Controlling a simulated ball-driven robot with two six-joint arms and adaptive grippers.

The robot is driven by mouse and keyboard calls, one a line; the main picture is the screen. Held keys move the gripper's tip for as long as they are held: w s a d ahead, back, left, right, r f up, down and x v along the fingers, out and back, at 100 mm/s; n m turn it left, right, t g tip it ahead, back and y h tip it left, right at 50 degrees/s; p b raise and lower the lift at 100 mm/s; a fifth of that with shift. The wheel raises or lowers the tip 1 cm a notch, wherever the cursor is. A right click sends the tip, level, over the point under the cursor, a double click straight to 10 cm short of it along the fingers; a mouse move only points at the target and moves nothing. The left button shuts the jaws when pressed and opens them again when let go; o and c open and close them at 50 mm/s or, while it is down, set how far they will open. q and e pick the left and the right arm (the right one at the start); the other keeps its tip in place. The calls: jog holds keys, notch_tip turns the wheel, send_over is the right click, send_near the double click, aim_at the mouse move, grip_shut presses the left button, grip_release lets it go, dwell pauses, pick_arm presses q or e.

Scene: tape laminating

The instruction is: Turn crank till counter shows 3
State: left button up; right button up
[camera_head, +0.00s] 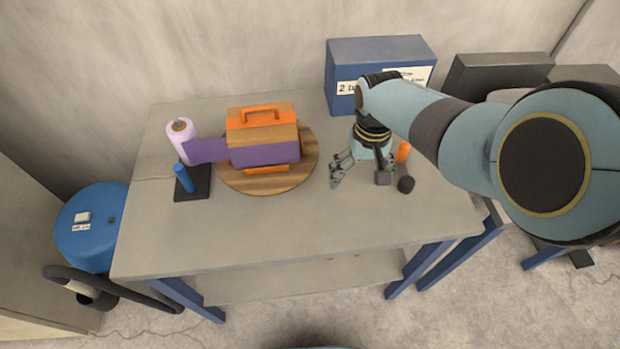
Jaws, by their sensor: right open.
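My right gripper (361,171) is open over the table, right of the round wooden turntable (303,172). A dark bar with a block at its end (382,177) is close beside the gripper; I cannot tell whether this is the crank or whether they touch. An orange cylinder (402,152) and a black knob (406,185) are just to the right. A wooden and orange box (262,135) sits on the turntable, with purple tape (207,151) running to it from a spool (181,136). No counter digits are clearly readable. My left gripper is out of view.
A blue box (375,53) with a partly hidden label starting with "2" stands at the table's back edge. A black plate with a blue post (186,178) is at left. The front of the table (290,235) is clear. A blue drum (91,229) stands on the floor.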

notch_tip(320, 180, up, 10)
jog(key=p, duration=0.9)
jog(key=shift+f, duration=0.1)
